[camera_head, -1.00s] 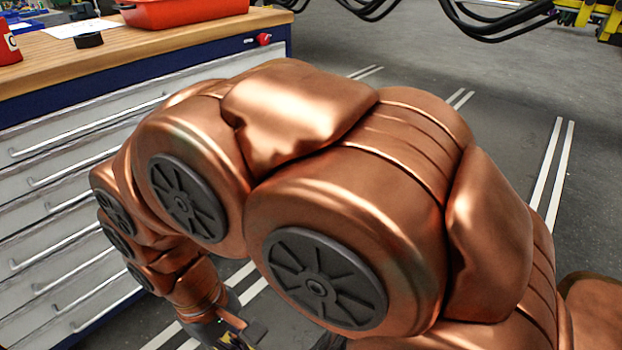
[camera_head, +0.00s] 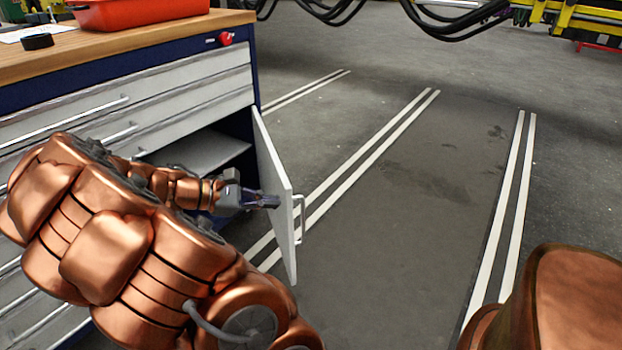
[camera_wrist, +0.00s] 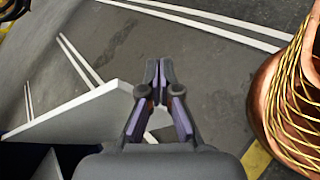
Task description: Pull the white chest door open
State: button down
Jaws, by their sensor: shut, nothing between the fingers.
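The white chest door (camera_head: 275,185) stands swung out from the chest's right side, well open. Its bar handle (camera_head: 300,219) is on the outer face, toward the right. Behind the door the compartment with a grey shelf (camera_head: 195,152) shows. My gripper (camera_head: 278,201) is at the inner side of the door, its fingertips close to the panel; I cannot tell whether they touch. In the wrist view the fingers of my gripper (camera_wrist: 159,66) are together and empty, and the door (camera_wrist: 85,118) shows to their left.
The chest has white drawers (camera_head: 190,105) with bar handles and a wooden top (camera_head: 110,45). The grey floor (camera_head: 420,180) with white lines is clear right of the door.

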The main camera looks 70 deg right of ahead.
aim_at(281, 185)
jog(key=w+d+f+n+h, duration=0.1)
jog(key=w+d+f+n, duration=0.1)
jog(key=d, duration=0.2)
jog(key=w+d+f+n+h+b, duration=0.1)
jog(key=w+d+f+n+h, duration=0.1)
jog(key=d+f, duration=0.1)
jog(key=w+d+f+n+h+b, duration=0.1)
jog(key=w+d+f+n+h, duration=0.1)
jog(key=w+d+n, duration=0.1)
jog(key=shift+w+d+f+g, duration=0.15)
jog(key=shift+d+g, duration=0.25)
jog(key=shift+d, duration=0.45)
jog(key=shift+w+d+f+n+h, duration=0.25)
jog(key=shift+d+f+n+h, duration=0.05)
jog(key=shift+d+f, duration=0.1)
jog(key=shift+s+d, duration=0.1)
jog(key=b+x, duration=0.5)
jog(key=x, duration=0.8)
jog(key=shift+d, duration=0.25)
jog(key=shift+f, duration=0.1)
